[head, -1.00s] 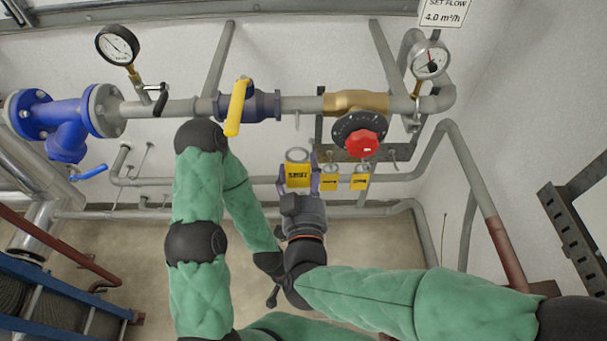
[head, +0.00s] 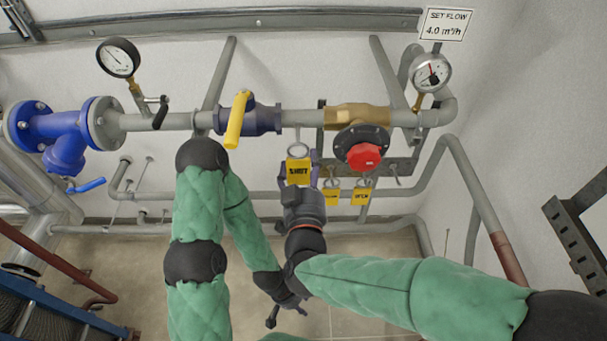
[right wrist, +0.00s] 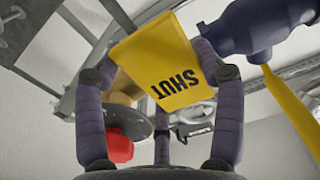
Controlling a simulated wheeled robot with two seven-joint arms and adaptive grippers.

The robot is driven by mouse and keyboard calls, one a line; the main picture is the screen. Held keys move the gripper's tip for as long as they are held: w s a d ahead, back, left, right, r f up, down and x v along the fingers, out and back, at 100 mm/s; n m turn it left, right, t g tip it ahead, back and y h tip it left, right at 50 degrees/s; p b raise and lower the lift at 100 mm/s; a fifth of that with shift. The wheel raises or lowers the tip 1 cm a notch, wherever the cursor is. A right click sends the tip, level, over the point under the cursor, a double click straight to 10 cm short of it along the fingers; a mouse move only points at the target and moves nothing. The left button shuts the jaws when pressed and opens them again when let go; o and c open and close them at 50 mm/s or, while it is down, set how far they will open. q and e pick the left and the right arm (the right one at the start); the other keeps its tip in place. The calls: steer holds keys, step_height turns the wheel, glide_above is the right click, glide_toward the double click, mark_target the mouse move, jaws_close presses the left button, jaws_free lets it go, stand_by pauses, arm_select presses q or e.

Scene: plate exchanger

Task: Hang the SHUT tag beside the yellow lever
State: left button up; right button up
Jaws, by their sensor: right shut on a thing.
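The yellow SHUT tag (head: 298,172) with its metal ring (head: 299,149) is held upright by my right gripper (head: 300,180). In the right wrist view the SHUT tag (right wrist: 165,65) sits between the purple fingers. The tag's ring is just below the pipe, to the right of the yellow lever (head: 236,120). The lever hangs tilted from a dark blue valve (head: 264,120) and also shows in the right wrist view (right wrist: 290,108). A thin peg (head: 297,134) shows at the pipe just above the ring; whether they touch is unclear.
Two other yellow tags (head: 332,196) (head: 361,196) hang on rings to the right, below the red knob (head: 363,157) of a brass valve (head: 357,118). Gauges stand at both ends of the pipe. A lower grey pipe runs behind my right gripper.

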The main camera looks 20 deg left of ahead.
steer(key=shift+b+x, duration=0.3)
steer(key=shift+x, duration=1.05)
steer(key=shift+w+a+f+b, duration=0.2)
steer(key=shift+w+f+b, duration=0.35)
steer(key=shift+f, duration=0.1)
steer(key=o, duration=1.2)
steer(key=shift+c, duration=0.2)
